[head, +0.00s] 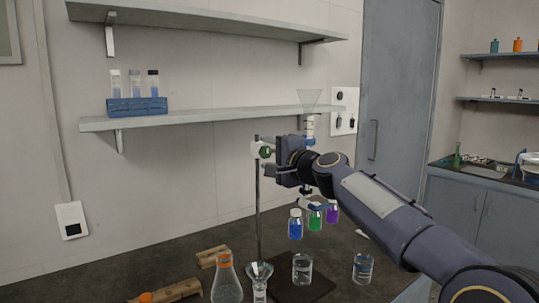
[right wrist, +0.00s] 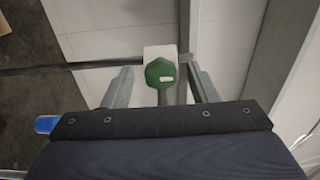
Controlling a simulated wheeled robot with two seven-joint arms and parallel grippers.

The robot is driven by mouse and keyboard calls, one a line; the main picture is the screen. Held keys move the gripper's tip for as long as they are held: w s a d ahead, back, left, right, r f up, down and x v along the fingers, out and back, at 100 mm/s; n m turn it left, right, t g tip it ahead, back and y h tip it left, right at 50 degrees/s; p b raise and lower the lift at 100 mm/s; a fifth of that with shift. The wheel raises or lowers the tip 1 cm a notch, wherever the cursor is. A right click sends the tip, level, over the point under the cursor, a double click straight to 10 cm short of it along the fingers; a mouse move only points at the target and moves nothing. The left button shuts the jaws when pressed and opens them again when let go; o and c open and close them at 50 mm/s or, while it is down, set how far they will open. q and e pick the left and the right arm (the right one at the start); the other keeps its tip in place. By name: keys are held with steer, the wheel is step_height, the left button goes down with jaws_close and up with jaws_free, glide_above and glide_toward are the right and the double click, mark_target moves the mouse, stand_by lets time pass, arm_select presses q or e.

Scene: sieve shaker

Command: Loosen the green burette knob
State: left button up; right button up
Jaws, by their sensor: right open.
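The green burette knob (head: 265,152) sits on a white clamp block (head: 256,149) high on a thin upright metal rod (head: 257,205). In the right wrist view the knob (right wrist: 161,73) is a faceted green cap in front of the white block (right wrist: 159,52). My right gripper (head: 271,157) is at the knob, coming from the right. In the right wrist view my right gripper (right wrist: 161,84) is open, one finger on each side of the knob, with a visible gap on both sides. My left gripper is not in view.
Below are an orange-banded flask (head: 227,284), a beaker (head: 302,269) on a dark mat and another beaker (head: 362,268). Blue (head: 295,225), green (head: 315,217) and purple (head: 332,212) bottles stand behind. A wall shelf (head: 180,119) holds a blue tube rack (head: 137,106).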

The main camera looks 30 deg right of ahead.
steer(key=shift+s, duration=0.1)
steer(key=s+b, duration=0.1)
steer(key=s, duration=0.6)
steer(key=shift+s+d, duration=0.3)
